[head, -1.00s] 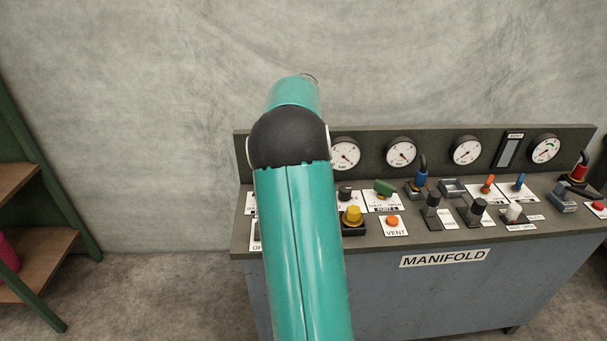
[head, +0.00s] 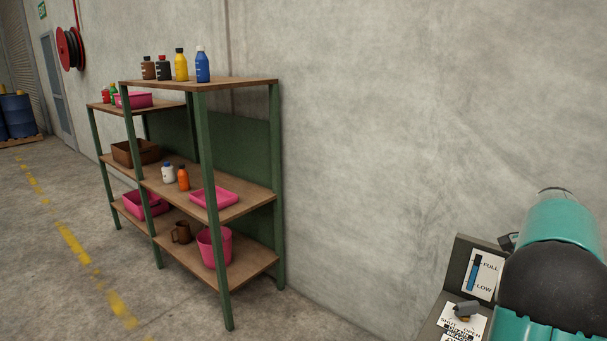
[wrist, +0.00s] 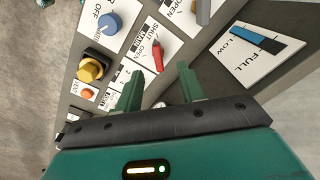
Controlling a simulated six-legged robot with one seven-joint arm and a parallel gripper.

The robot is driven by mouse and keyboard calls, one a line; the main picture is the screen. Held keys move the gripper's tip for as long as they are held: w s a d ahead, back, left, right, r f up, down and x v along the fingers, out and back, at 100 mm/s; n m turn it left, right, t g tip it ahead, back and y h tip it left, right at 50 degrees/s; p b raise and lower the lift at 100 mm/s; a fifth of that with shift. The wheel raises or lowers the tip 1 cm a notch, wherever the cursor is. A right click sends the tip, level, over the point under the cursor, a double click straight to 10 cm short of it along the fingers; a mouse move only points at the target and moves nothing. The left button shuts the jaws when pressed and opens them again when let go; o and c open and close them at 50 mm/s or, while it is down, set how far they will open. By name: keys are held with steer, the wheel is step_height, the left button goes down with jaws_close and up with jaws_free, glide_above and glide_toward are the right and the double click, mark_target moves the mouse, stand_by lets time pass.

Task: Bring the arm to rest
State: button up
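My teal arm (head: 562,225) with its black joint fills the lower right corner of the head view. It stands in front of the manifold panel (head: 452,310), which shows only in part there. My gripper is out of sight in the head view. In the wrist view my gripper (wrist: 158,84) has its two green fingers apart with nothing held between them. It is over the panel, near a red lever (wrist: 158,58) marked SHUT and OPEN. A blue knob (wrist: 108,24), a yellow knob (wrist: 93,68) and an orange button (wrist: 89,94) lie to the left.
A green-framed shelf (head: 240,192) with wooden boards stands against the grey wall (head: 370,120). It carries bottles, pink trays and a pink bucket (head: 214,246). A hose reel (head: 70,48) and blue drums (head: 18,115) are farther back. The floor left of the shelf is open.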

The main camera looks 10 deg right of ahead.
steer(key=s+a+r+n+t, duration=0.1)
steer(key=a+r+n, duration=0.2)
steer(key=a, duration=0.6)
steer(key=a+r+n+t, duration=0.1)
steer(key=a+r+n, duration=0.2)
steer(key=a, duration=0.6)
steer(key=s+a+r+n+t, duration=0.1)
steer(key=a+r+n, duration=0.15)
steer(key=a, duration=0.65)
steer(key=s+a+f+n+t, duration=0.1)
steer(key=s+a+n, duration=0.3)
steer(key=a, duration=0.5)
steer(key=s+a+f+n+t, duration=0.1)
steer(key=s+a+f+n, duration=0.2)
steer(key=s+a+n, duration=0.2)
steer(key=s+a, duration=0.3)
steer(key=s, duration=0.1)
steer(key=shift+a+f, duration=0.25)
steer(key=shift+a, duration=0.1)
steer(key=shift+d, duration=0.25)
